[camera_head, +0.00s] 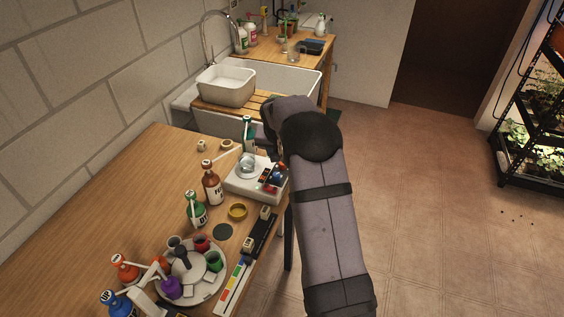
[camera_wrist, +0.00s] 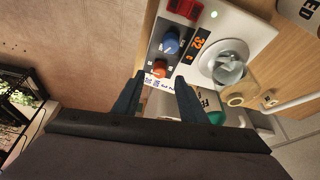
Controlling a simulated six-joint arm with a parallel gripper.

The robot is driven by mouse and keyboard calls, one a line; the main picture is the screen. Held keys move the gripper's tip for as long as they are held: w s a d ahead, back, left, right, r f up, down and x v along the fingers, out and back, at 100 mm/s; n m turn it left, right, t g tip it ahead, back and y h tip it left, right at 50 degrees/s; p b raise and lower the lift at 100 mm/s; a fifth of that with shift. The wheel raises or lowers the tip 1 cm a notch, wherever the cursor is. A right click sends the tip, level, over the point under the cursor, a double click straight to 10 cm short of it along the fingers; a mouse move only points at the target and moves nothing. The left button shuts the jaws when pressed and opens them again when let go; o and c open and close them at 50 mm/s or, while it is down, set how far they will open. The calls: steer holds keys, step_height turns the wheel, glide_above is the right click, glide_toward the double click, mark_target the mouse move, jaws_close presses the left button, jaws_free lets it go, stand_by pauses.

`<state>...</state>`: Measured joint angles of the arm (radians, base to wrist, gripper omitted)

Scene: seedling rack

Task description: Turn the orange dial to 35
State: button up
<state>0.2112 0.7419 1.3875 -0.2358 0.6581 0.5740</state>
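The orange dial (camera_wrist: 160,69) is on the panel of a white plate device (camera_wrist: 240,24), beside a larger blue dial (camera_wrist: 171,42). An orange-lit display (camera_wrist: 198,46) next to them seems to read 32. My gripper (camera_wrist: 158,84) is open, its two dark fingers apart, with the orange dial just beyond the gap between the tips. I cannot tell whether the fingers touch anything. In the head view the device (camera_head: 243,186) stands at the bench's right edge, its panel partly behind my arm. My fingers are hidden there.
A glass vessel (camera_wrist: 229,66) sits on the device. A red switch (camera_wrist: 185,9) is at the panel's far end. In the head view a brown bottle (camera_head: 212,188) stands left of the device, a green-capped bottle (camera_head: 249,135) behind it. A sink (camera_head: 290,82) lies farther back.

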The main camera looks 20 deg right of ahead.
steer(key=shift+b+v, duration=0.45)
steer(key=shift+v, duration=1.35)
steer(key=s+a+f+n+g+y, duration=0.1)
steer(key=s+a, duration=0.4)
steer(key=s, duration=0.6)
steer(key=s+a+f+n+g, duration=0.1)
steer(key=s+a+n, duration=0.2)
steer(key=s, duration=0.8)
steer(key=s+a+f+n+g+y, duration=0.1)
steer(key=s+a+n, duration=0.2)
steer(key=s+a, duration=0.4)
steer(key=s, duration=0.5)
steer(key=shift+f+g+y, duration=0.25)
steer(key=shift+g+y, duration=0.05)
steer(key=shift+g, duration=0.1)
stand_by(0.4)
